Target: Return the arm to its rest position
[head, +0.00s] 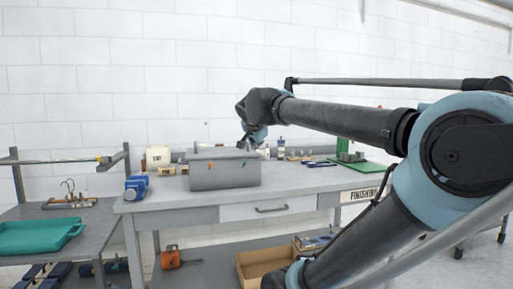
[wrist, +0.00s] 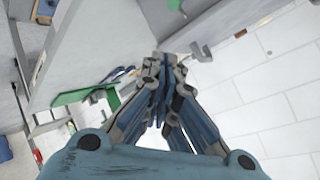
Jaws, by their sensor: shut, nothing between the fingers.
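My arm reaches from the right side of the head view toward the workbench (head: 290,184). My gripper (head: 246,143) is at the arm's far end, close above a grey box-shaped unit (head: 225,173) on the bench; I cannot tell whether they touch. In the wrist view the gripper's fingers (wrist: 163,62) come together at the tips, shut, with nothing seen between them. The wrist view is tilted and shows the bench and the white wall.
A blue object (head: 136,187) sits at the bench's left end. Small items line its back, with a green board (head: 357,166) at right. A teal tray (head: 38,236) lies on the left table. A cardboard box (head: 262,268) is on the lower shelf.

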